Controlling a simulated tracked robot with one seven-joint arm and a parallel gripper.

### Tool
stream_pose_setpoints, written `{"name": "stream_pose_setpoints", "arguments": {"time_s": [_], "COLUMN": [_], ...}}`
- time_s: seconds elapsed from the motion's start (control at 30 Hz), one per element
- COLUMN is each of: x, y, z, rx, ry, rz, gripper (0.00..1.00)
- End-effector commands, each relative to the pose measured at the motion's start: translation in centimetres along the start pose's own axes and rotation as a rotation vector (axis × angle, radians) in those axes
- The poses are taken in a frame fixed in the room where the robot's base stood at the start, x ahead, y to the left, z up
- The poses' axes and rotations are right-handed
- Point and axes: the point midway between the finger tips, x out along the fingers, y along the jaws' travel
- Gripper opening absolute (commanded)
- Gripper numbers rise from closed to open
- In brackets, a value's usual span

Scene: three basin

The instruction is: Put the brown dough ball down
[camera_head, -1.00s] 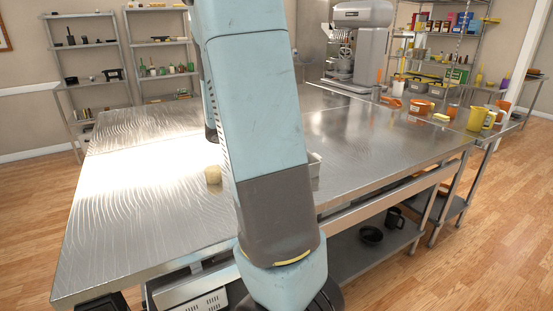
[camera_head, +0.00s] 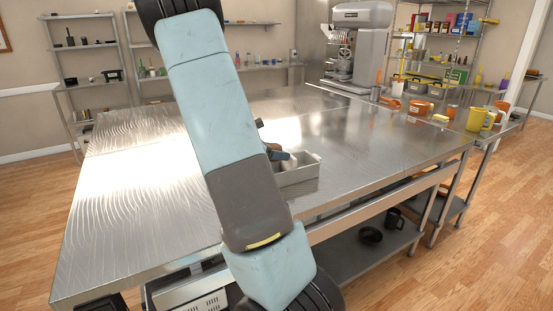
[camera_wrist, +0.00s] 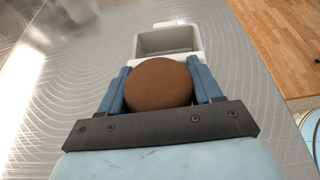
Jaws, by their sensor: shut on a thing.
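The brown dough ball (camera_wrist: 159,84) is round and smooth and sits between the two blue fingers of my gripper (camera_wrist: 158,68) in the wrist view. My gripper is shut on it. A pale grey rectangular basin (camera_wrist: 199,42) lies just beyond the fingertips in the wrist view, and its visible inside looks empty. In the head view my gripper (camera_head: 281,155) is beside the left end of the basin (camera_head: 300,176). The ball is mostly hidden there by my arm. I cannot tell the ball's height above the table.
The metal table (camera_head: 375,138) is largely clear around the basin. A mixer (camera_head: 359,45) stands at the back. Orange and yellow cups, including a yellow mug (camera_head: 479,119), stand on the right-hand table. My arm covers part of the table's middle.

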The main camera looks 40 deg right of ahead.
Motion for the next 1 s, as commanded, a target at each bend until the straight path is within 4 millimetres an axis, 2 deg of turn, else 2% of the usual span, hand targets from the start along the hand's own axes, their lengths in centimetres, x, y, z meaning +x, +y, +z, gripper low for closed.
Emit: {"name": "stream_pose_setpoints", "arguments": {"time_s": [0.17,1.0], "x": [0.8,1.3], "y": [0.0,-0.1], "z": [-1.9,-3.1], "rx": [-0.002,0.000], "ry": [-0.002,0.000], "rz": [-0.001,0.000], "gripper": [0.31,0.31]}}
